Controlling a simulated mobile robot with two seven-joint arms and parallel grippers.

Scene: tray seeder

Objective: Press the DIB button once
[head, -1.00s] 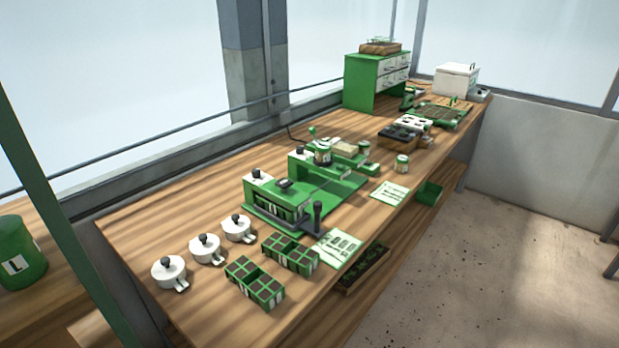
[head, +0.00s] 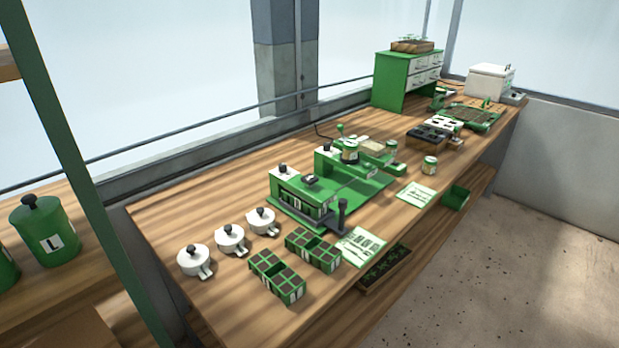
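The green tray seeder (head: 345,195) stands on the wooden bench in the middle of the head view. It has a front housing (head: 300,198) with a dark knob and a small dark part on top, a black lever (head: 341,212) at its front right corner, and a rear housing with another dark knob. Lettering on it is too small to read, so I cannot tell which part is the DIB button. Neither of my grippers is in view.
Three white lidded pots (head: 230,239) and green seedling trays (head: 277,277) stand at the bench's near end. Printed cards (head: 361,247) lie along the front edge. A green drawer cabinet (head: 392,82) and a white box (head: 490,82) stand at the far end. Floor at right is clear.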

